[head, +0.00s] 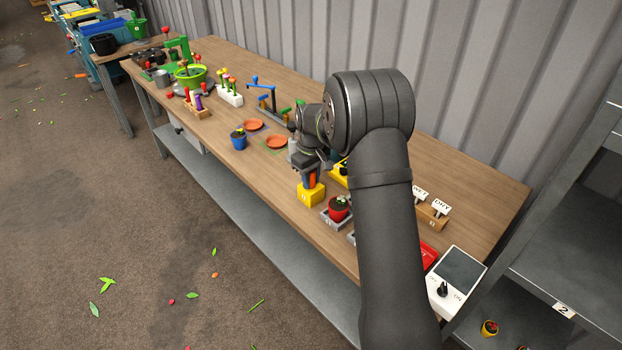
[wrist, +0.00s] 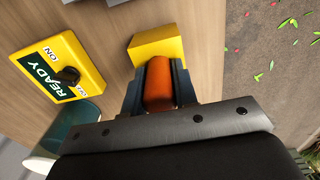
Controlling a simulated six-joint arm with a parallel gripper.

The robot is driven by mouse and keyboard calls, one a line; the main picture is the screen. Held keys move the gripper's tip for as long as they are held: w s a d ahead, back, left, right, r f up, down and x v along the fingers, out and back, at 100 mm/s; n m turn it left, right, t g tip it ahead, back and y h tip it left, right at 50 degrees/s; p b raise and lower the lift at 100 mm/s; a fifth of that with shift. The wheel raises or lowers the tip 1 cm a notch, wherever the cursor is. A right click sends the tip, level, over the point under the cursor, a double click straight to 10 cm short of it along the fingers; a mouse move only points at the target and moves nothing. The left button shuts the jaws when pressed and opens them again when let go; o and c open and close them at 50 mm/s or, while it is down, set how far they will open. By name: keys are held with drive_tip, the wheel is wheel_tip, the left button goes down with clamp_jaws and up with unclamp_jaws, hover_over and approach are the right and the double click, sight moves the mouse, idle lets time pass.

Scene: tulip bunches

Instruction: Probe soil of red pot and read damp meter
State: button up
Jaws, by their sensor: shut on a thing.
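My gripper (head: 311,178) is shut on an orange handle (wrist: 159,82), probably the probe's. The handle is at a yellow block (head: 311,195), which also shows in the wrist view (wrist: 160,44); whether it is seated in the block I cannot tell. The part below the handle is hidden. The red pot (head: 339,211) holds dark soil and a small plant, and stands in a grey tray just right of the yellow block. A yellow meter (wrist: 58,72) reads READY and has a black knob with ON and OFF marks. It is mostly hidden behind my arm in the head view.
A blue pot (head: 239,142) and two terracotta saucers (head: 276,142) are left of my gripper. Signs marked WET (head: 419,195) and DRY (head: 441,208) stand at the right. A white box with a dark screen (head: 456,279) sits at the bench's right end. My arm hides the bench's middle.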

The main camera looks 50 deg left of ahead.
wheel_tip(320, 180, up, 9)
drive_tip(key=shift+d+r, duration=0.1)
drive_tip(key=s+d+r, duration=0.1)
drive_tip(key=d+r, duration=0.2)
drive_tip(key=d, duration=0.8)
drive_tip(key=shift+a+f, duration=0.1)
drive_tip(key=shift+f, duration=2.7)
drive_tip(key=shift+f, duration=0.65)
wheel_tip(320, 180, up, 7)
idle(0.4)
idle(1.0)
